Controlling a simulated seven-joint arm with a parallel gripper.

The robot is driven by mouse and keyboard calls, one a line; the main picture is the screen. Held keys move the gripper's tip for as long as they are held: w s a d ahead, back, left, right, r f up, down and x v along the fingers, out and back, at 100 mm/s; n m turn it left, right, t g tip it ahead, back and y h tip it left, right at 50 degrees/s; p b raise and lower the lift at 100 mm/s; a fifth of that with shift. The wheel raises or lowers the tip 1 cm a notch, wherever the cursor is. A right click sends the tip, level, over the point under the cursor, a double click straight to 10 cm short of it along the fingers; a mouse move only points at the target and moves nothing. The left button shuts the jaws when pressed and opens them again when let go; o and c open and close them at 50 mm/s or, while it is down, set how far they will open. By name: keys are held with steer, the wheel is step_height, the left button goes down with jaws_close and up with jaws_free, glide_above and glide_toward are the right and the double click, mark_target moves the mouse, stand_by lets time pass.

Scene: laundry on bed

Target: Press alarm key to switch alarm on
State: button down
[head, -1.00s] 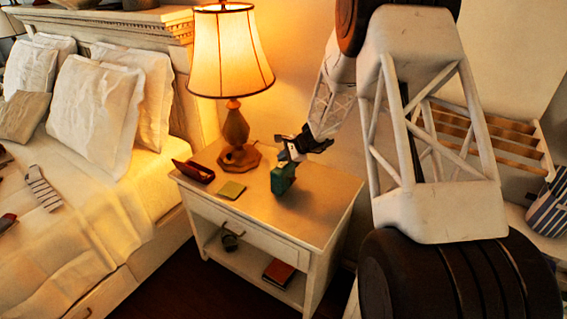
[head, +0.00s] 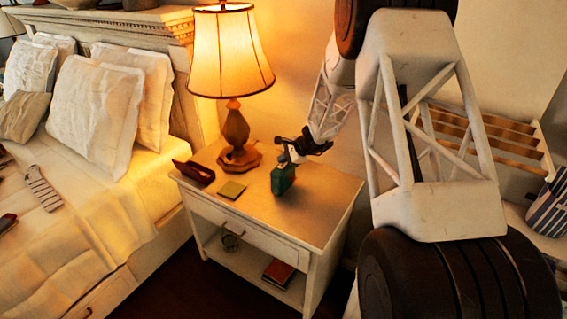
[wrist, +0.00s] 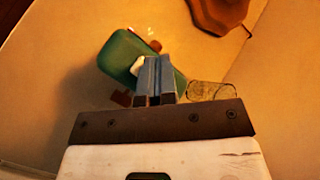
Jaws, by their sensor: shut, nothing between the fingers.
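The green alarm clock (head: 283,179) stands on the nightstand top (head: 305,205), right of the lamp base. It also shows in the wrist view (wrist: 122,52), lying under my fingers, with a small white key (wrist: 137,66) on its top, just left of the fingertips. My gripper (wrist: 154,70) is shut and empty. In the head view my gripper (head: 288,157) is right at the clock's top. The fingers hide part of the clock, and I cannot tell whether they touch the key.
A lit lamp (head: 236,130) stands behind the clock. A dark red case (head: 195,172) and a yellow-green pad (head: 231,190) lie to the left. A thin clear outlined object (wrist: 210,91) lies right of the clock in the wrist view. The nightstand's front right is clear.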

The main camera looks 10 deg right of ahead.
mark_target(283, 165)
steer(key=shift+r, duration=0.55)
stand_by(0.4)
steer(key=shift+r, duration=2.9)
steer(key=s+a+r+n+g+h, duration=0.1)
steer(key=s+a+r+n, duration=0.15)
steer(key=s+r, duration=0.5)
steer(key=s+a+r+n+g+h, duration=0.1)
steer(key=s+r+n, duration=0.3)
steer(key=s, duration=0.6)
steer(key=s+a+r+n+g+h, duration=0.1)
steer(key=s+a+r+n, duration=0.1)
steer(key=s+r, duration=0.6)
steer(key=s+d+r+n+h, duration=0.1)
steer(key=s+n+h, duration=0.3)
steer(key=s, duration=2.5)
steer(key=d+n, duration=0.1)
steer(key=n, duration=0.2)
steer(key=shift+h, duration=0.4)
